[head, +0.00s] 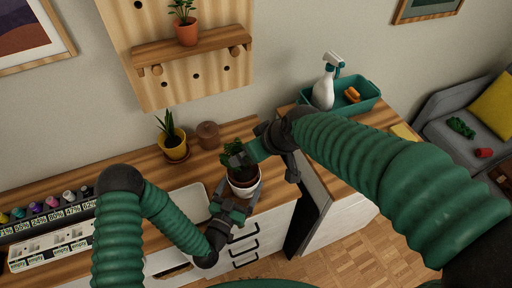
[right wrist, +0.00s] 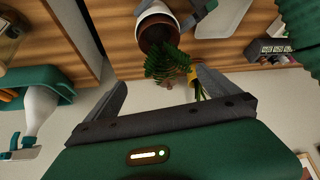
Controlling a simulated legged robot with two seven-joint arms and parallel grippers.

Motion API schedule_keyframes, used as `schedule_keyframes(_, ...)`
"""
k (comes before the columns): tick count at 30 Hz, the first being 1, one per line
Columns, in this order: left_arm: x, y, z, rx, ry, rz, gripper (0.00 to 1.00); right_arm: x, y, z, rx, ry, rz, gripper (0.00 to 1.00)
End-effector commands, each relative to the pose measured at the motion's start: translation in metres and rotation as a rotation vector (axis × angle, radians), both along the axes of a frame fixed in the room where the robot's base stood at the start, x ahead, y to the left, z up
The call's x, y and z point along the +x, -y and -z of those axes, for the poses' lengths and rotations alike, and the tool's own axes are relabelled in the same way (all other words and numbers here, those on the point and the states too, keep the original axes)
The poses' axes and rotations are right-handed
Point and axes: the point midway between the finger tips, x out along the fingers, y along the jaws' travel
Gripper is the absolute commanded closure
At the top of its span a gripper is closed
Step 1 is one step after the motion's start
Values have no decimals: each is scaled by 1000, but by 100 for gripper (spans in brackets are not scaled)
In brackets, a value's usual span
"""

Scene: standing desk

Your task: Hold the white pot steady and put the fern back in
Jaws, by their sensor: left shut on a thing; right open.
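The white pot (head: 245,190) stands near the front edge of the wooden desk, with dark brown soil showing in its mouth. My left gripper (head: 238,202) is shut on the pot from the front. The green fern (head: 232,153) shows at the pot's far side, partly hidden by my right gripper (head: 250,155). In the right wrist view the fern (right wrist: 166,64) overlaps the rim of the pot (right wrist: 153,12); I cannot tell whether its base is in the soil. The right gripper's fingers (right wrist: 160,88) are apart, with nothing clearly held between them.
A yellow pot with a spiky plant (head: 173,140) and a brown lidded pot (head: 208,135) stand behind. A pale tray (head: 190,200) lies left of the white pot. A teal caddy (head: 365,105) with a spray bottle (head: 324,88) stands at the right. A bottle rack (head: 50,222) is far left.

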Motion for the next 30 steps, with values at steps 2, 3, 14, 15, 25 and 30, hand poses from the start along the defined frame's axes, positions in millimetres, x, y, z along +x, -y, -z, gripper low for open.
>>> schedule_keyframes(2, 0, 1, -2, -3, 4, 1, 55, -4, 3, -8, 0, 1, 1, 0)
schedule_keyframes(3, 0, 1, -2, -3, 4, 1, 55, -5, 3, -10, 0, 0, 0, 0)
schedule_keyframes(14, 0, 1, -2, -3, 5, 1, 0, -6, 4, -11, -1, -2, 0, 0)
schedule_keyframes(15, 0, 1, -2, -3, 5, 1, 0, -6, 4, -11, -1, -1, 0, 0)
schedule_keyframes(25, -14, -6, 0, -1, 0, 3, 0, -6, 4, -11, -1, -1, 0, 0)
schedule_keyframes(30, -52, -25, 0, -2, -3, 2, 0, -6, 4, -11, -1, -1, 0, 0)
